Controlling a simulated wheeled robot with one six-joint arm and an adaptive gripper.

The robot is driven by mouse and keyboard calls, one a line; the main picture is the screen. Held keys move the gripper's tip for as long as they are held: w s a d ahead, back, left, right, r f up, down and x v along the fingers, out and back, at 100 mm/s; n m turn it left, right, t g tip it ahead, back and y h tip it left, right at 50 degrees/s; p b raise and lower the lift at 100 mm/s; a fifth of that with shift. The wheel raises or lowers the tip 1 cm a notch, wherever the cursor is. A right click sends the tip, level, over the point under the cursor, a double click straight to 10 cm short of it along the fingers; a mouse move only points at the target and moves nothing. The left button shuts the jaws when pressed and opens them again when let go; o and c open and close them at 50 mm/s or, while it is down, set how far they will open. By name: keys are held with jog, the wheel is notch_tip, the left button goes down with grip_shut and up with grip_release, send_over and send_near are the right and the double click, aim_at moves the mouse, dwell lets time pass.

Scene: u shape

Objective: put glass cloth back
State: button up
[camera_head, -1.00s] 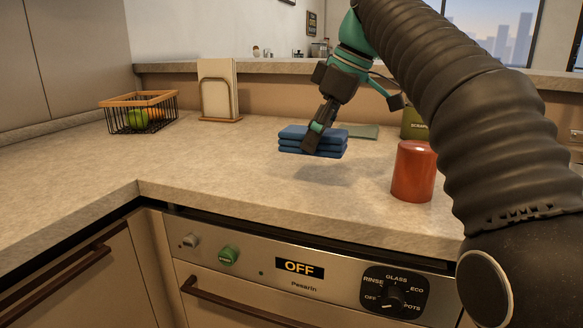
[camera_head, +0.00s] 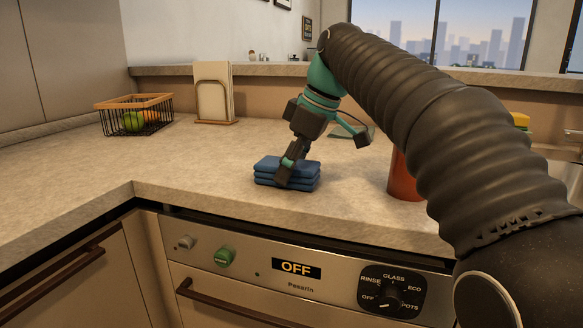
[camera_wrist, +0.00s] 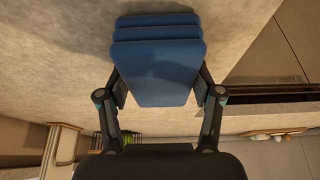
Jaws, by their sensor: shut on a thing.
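The folded blue cloth (camera_head: 296,172) is at the middle of the counter in the head view. My gripper (camera_head: 286,172) is shut on it, with a dark finger across its near side. In the wrist view the cloth (camera_wrist: 160,62) fills the space between the two fingers (camera_wrist: 160,98) and shows several folded layers. The cloth is low over the counter; I cannot tell whether its underside touches it. A flat grey-green piece (camera_head: 352,132) lies on the counter behind my gripper, partly hidden by it.
A red canister (camera_head: 401,180) stands to the right, partly behind my arm. A wire basket with fruit (camera_head: 135,115) and a holder with paper (camera_head: 213,95) stand at the back left. A dishwasher panel (camera_head: 300,268) is under the front edge.

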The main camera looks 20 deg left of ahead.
jog(key=shift+f, duration=0.1)
jog(key=o, duration=1.1)
jog(key=p+v, duration=0.1)
jog(key=v, duration=1.1)
